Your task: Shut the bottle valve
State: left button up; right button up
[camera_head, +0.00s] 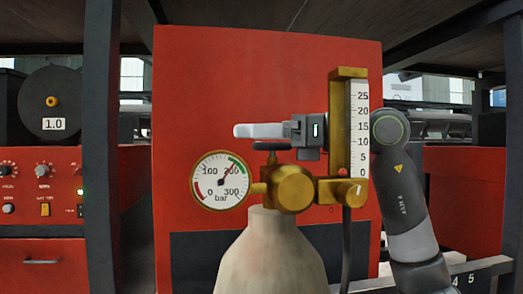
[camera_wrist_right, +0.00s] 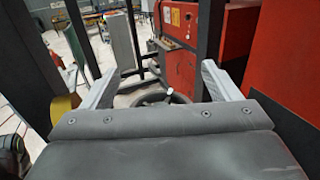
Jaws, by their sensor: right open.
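The pale gas bottle (camera_head: 269,262) stands upright in the head view, with a brass regulator (camera_head: 292,188) at its top. The dark valve handwheel (camera_head: 271,146) sits above the regulator, partly hidden by my right gripper (camera_head: 238,130). The gripper comes in from the right and lies level, just over the wheel. In the right wrist view the grey fingers (camera_wrist_right: 158,70) are spread wide, with the dark wheel (camera_wrist_right: 180,98) low between them, partly hidden by the gripper body. I cannot tell whether they touch it. My left gripper is not in view.
A round pressure gauge (camera_head: 219,181) sits left of the regulator, its needle near 200. A brass flow meter (camera_head: 358,125) rises close beside my right gripper. A red cabinet panel (camera_head: 200,85) stands behind, and a dark post (camera_head: 101,140) at left.

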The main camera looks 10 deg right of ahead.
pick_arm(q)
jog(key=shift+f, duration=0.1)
pick_arm(e)
notch_tip(320, 180, up, 7)
dwell(0.4)
